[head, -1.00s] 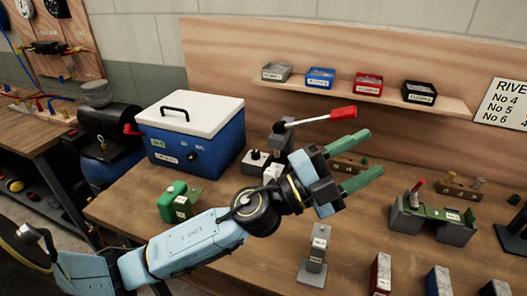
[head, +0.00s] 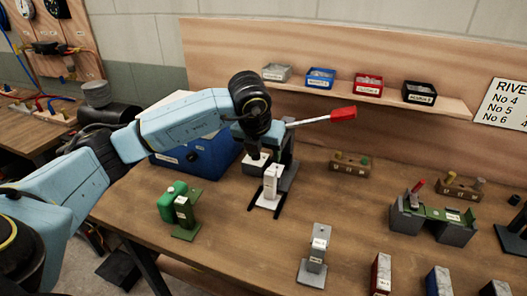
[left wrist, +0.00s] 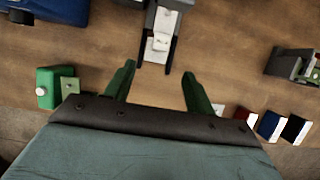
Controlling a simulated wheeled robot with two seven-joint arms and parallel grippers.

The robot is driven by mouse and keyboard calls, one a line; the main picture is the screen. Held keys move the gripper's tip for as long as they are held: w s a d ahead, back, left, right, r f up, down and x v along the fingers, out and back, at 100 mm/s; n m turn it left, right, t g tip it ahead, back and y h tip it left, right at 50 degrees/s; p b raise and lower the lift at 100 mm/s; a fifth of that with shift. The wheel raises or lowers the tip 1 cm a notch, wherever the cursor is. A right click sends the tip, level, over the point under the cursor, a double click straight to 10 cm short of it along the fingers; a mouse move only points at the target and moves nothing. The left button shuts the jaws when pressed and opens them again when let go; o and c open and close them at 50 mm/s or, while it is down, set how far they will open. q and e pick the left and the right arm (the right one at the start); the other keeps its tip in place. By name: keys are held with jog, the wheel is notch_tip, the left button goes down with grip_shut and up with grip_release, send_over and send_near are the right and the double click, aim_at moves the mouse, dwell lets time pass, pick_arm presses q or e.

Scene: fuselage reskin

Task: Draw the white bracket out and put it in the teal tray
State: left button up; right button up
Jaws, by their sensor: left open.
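The white bracket (head: 271,183) stands upright at the front of a dark grey lever press (head: 287,170) with a red handle. It also shows in the left wrist view (left wrist: 161,32), on the press's forked base just beyond my fingertips. My left gripper (left wrist: 159,69) is open and empty, its two green fingers spread on either side of the line to the bracket, not touching it. I see no teal tray in these frames. My right gripper is not in view.
A blue cooler box (head: 199,158) stands behind my left arm. A green block with an olive bracket (head: 184,212) is at the left. A grey stand (head: 317,255) is in front, and a green-topped fixture (head: 433,216) at the right. Bare wood lies between them.

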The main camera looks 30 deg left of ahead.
aim_at(269, 174)
pick_arm(q)
jog(key=shift+f, duration=0.1)
jog(key=x, duration=1.3)
jog(key=shift+d+f, duration=0.1)
jog(key=shift+f, duration=0.05)
grip_shut()
